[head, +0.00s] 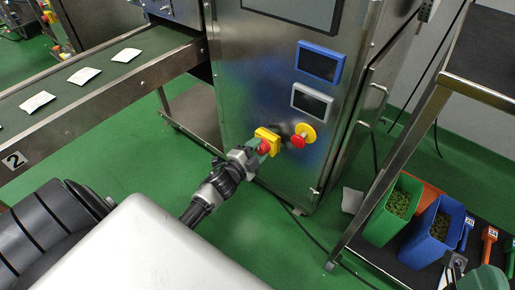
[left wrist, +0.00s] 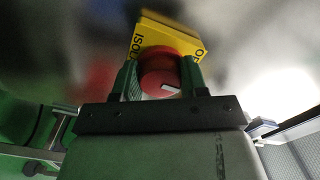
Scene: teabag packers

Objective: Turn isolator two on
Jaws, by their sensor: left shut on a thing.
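The isolator is a red rotary knob (left wrist: 160,78) on a yellow plate (left wrist: 165,35) on the front of the steel cabinet. Part of the lettering "ISO" and "OF" shows on the plate in the left wrist view. My left gripper (left wrist: 161,80) is shut on the red knob, with one green finger on each side. A white mark on the knob lies nearly level in that view. In the head view the yellow plate (head: 272,136) and red knob (head: 264,147) show at the tip of my left gripper (head: 258,149). The isolator's number is not readable.
A red emergency stop on a yellow disc (head: 307,129) sits right of the isolator. Blue-framed (head: 320,61) and grey-framed (head: 311,101) screens are above. A conveyor (head: 100,98) with white packets and a "2" sign is at left; a rack with green (head: 391,213) and blue (head: 433,235) bins at right.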

